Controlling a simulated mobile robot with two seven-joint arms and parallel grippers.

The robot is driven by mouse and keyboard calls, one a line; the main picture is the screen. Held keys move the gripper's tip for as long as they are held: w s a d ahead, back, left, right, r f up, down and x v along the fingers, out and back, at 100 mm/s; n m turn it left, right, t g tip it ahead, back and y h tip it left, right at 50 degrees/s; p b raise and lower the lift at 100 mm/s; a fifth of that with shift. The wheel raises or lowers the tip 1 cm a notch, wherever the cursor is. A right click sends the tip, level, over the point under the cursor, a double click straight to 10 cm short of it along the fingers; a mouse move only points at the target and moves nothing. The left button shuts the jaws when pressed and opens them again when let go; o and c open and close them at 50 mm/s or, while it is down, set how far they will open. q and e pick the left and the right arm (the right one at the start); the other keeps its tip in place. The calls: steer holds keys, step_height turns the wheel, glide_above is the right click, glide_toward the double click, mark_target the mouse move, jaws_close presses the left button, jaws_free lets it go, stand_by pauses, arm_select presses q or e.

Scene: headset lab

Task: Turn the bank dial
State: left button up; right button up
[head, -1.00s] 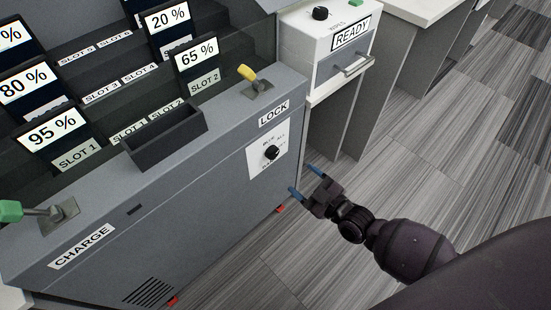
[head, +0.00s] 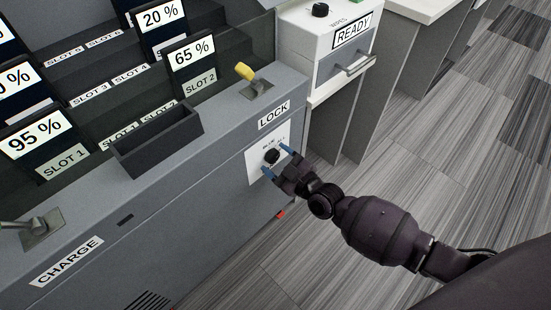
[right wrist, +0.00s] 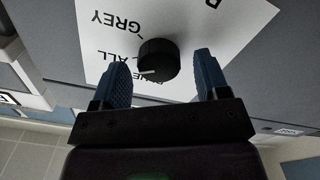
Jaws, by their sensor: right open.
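The bank dial is a round black knob (head: 271,157) on a white label plate (head: 252,168) on the front of the grey bank, below the LOCK label. It also shows in the right wrist view (right wrist: 158,60), with a white pointer mark near the ALL lettering and GREY further off. My right gripper (head: 277,160) is open at the dial, its two blue fingers spread on either side of the knob. In the right wrist view the right gripper (right wrist: 160,80) shows gaps between the fingers and the knob. My left gripper is not in view.
A yellow-handled lever (head: 246,73) stands on the bank's top above LOCK. An empty dark bin (head: 158,143) and slotted headset units with percentage screens (head: 190,55) are to the left. A READY wipes box (head: 345,45) is at the back right. Floor is clear at right.

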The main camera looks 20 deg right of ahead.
steer(key=shift+w, duration=0.25)
steer(key=c, duration=0.9)
steer(key=shift+m, duration=0.4)
steer(key=m, duration=0.5)
steer(key=shift+p, duration=0.4)
steer(key=m, duration=0.6)
steer(key=shift+d, duration=0.1)
